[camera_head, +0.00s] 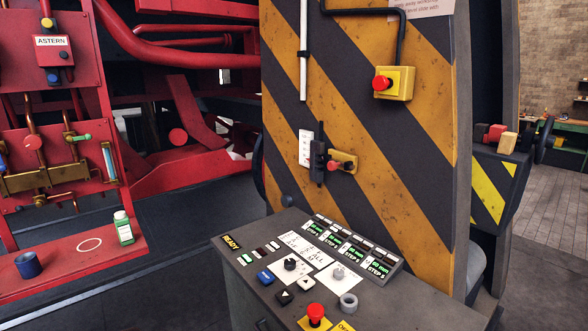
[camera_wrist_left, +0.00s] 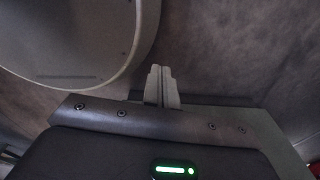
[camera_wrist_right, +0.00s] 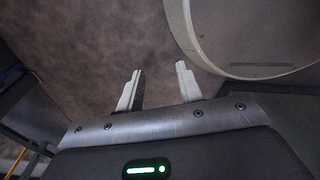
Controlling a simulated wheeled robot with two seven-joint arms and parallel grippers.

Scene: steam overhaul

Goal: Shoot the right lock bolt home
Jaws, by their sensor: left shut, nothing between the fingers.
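I cannot tell for sure which part is the right lock bolt. On the striped yellow and black column (camera_head: 365,130), a small yellow block with a red knob (camera_head: 343,163) sits beside a black upright handle (camera_head: 318,162) and a white label. To the right of the column, a red piece and a yellow block (camera_head: 507,143) sit on a grey housing with yellow stripes. My left gripper (camera_wrist_left: 160,72) is shut and empty in the left wrist view. My right gripper (camera_wrist_right: 159,78) is open and empty in the right wrist view. Neither gripper shows in the head view.
A control desk (camera_head: 245,262) with buttons, knobs and green displays stands in front of the column. A yellow box with a red button (camera_head: 394,83) is higher up.

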